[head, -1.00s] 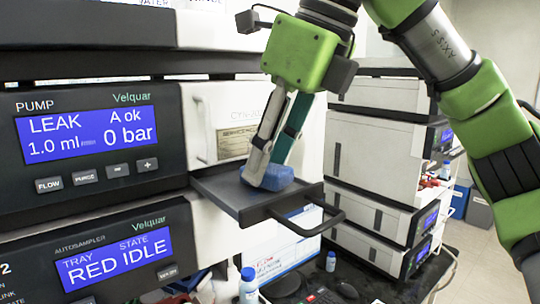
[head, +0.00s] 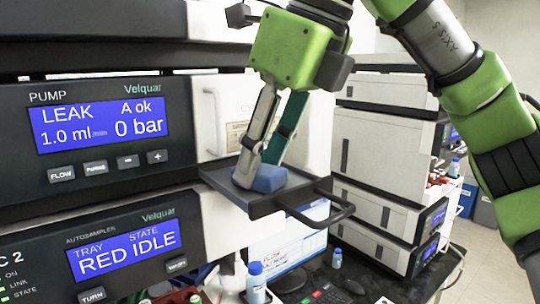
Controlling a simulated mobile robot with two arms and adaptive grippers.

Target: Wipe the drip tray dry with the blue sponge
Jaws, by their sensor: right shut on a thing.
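The drip tray (head: 232,196) is a dark, shallow tray with a looped handle (head: 318,208), sticking out from the front of the stack below the pump module. My right gripper (head: 254,176) reaches down from above and is shut on the blue sponge (head: 269,179). The sponge is down at the tray floor, near the tray's middle. The fingers hide part of the sponge and tray. Whether the tray floor is wet cannot be told. My left gripper is not in view.
The pump panel (head: 97,124) reads LEAK, with the autosampler panel (head: 122,252) below it. A second column stack (head: 385,150) stands to the right. Below the tray are a monitor (head: 290,240), a small capped bottle (head: 256,284) and a keyboard (head: 328,294).

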